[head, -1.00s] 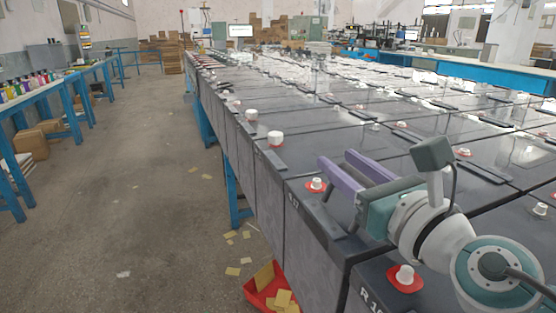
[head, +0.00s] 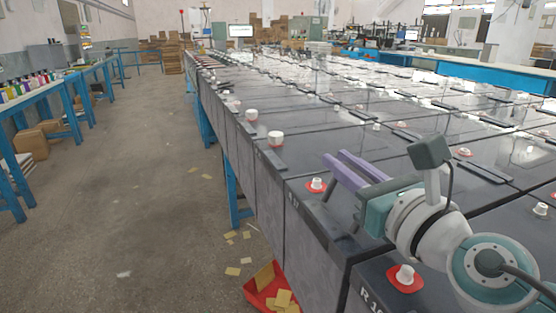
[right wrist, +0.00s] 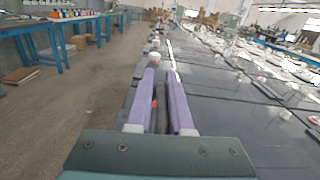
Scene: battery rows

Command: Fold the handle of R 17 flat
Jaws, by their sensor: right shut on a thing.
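Battery R 17 (head: 318,235) is a dark grey block at the near left edge of the rows, its label partly readable on the front edge. Its dark handle (head: 327,190) stands raised above the top, partly hidden by my gripper. My right gripper (head: 340,158), with purple fingers, is shut on the handle. In the right wrist view the dark handle (right wrist: 161,112) runs between the two fingers (right wrist: 161,80). A white cap on a red ring (head: 316,184) sits on R 17 left of the fingers. My left gripper is not in view.
The neighbouring battery (head: 385,296) in front has a white cap on a red ring (head: 404,277). Farther batteries with flat dark handles (head: 272,160) and white caps (head: 276,138) stretch back. A red bin (head: 262,298) stands on the floor. The aisle at left is open.

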